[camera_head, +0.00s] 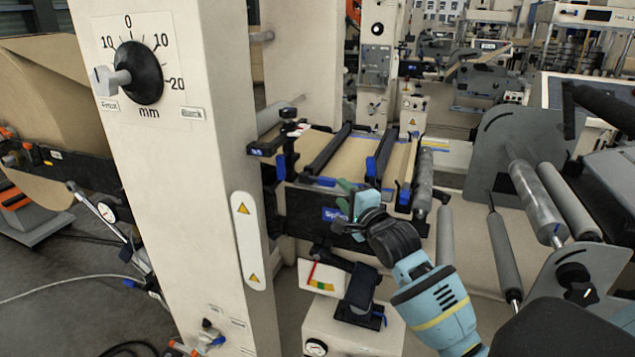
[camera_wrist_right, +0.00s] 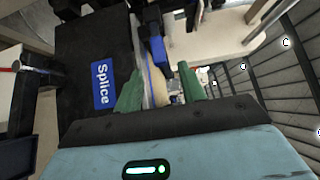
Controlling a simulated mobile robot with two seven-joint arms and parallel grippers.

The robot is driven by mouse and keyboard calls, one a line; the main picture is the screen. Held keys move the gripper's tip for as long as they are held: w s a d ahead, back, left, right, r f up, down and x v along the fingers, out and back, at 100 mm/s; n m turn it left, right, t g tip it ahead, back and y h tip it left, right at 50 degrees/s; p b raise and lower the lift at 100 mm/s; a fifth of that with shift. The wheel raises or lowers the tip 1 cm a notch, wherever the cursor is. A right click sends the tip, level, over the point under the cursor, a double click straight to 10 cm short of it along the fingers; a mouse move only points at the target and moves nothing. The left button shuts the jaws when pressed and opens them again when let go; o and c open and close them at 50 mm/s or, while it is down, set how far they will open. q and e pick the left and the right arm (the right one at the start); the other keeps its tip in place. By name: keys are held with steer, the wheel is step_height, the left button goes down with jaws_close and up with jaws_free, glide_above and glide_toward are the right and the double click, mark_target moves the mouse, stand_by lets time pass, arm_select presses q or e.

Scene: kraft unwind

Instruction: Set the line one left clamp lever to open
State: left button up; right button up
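The splice table of the unwind stand carries long dark clamp bars with blue ends. The left clamp bar (camera_head: 328,150) and the right clamp bar (camera_head: 384,150) lie across the brown web. I cannot tell which blue part is the left clamp lever, or its setting. My right gripper (camera_head: 347,192) is at the table's front edge, beside the blue "Splice" label (camera_head: 333,214). In the right wrist view its green fingers (camera_wrist_right: 162,92) are apart, with a pale edge and a beige part behind the gap. A blue part (camera_wrist_right: 158,55) shows just beyond them. My left gripper is not in view.
A cream column with a dial (camera_head: 138,73) stands left of the table. Grey rollers (camera_head: 445,235) and a grey side plate (camera_head: 520,150) stand to the right. A box with a coloured gauge (camera_head: 322,280) and a black lever is below my right gripper.

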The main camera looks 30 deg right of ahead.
mark_target(334, 185)
steer(key=shift+w+d, duration=0.15)
steer(key=shift+w, duration=1.8)
steer(key=shift+w+d, duration=0.15)
steer(key=shift+w, duration=1.75)
steer(key=shift+c, duration=0.3)
jaws_close()
